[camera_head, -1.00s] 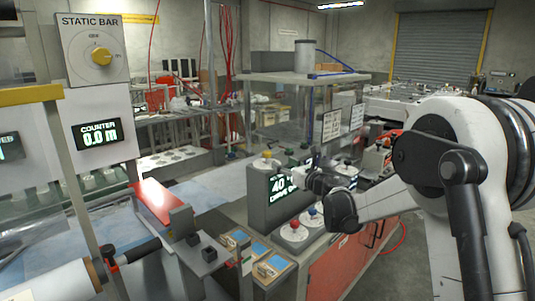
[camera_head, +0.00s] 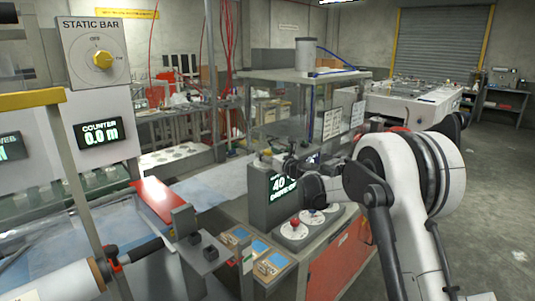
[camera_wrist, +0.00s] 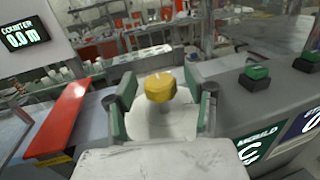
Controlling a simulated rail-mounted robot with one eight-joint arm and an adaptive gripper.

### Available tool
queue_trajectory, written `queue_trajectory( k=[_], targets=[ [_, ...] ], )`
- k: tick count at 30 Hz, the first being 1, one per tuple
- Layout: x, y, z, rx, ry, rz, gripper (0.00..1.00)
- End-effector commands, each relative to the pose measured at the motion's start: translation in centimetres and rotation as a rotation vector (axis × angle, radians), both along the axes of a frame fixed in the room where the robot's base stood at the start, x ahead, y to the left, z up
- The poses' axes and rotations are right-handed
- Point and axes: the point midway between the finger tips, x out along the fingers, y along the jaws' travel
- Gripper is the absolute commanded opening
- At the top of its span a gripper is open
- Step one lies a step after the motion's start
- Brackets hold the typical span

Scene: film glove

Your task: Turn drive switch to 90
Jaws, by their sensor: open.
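A yellow knob (camera_wrist: 160,86) with a pale pointer mark sits on a white dial plate (camera_wrist: 160,122) in the middle of the wrist view. My gripper (camera_wrist: 160,98) is open, with its green-padded fingers apart on the left and right of the knob. I cannot tell whether either finger touches it. In the head view my gripper (camera_head: 285,163) is over the top of the grey control box (camera_head: 262,202). It hides the knob there. The box's display (camera_head: 284,186) shows 40 and a drive line that is partly unreadable.
Red-topped and other dials (camera_head: 296,228) sit on the cabinet in front of the box. Green buttons (camera_wrist: 257,73) stand to the right in the wrist view. A red bar (camera_head: 152,199) lies to the left. A clear enclosure (camera_head: 290,105) stands behind.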

Motion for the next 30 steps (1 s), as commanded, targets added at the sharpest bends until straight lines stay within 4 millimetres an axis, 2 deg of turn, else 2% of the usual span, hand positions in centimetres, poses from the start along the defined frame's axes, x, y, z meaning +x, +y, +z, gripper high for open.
queue_trajectory(
  k=[3,14,23,30],
  targets=[
    [-0.01,0.00,-0.01,0.000,0.000,0.000,0.47],
    [-0.02,-0.02,0.00,0.000,0.000,0.000,0.00],
    [-0.08,0.07,-0.11,0.000,0.000,-0.035,0.00],
    [-0.16,0.22,-0.29,0.000,0.000,-0.168,0.00]
  ],
)
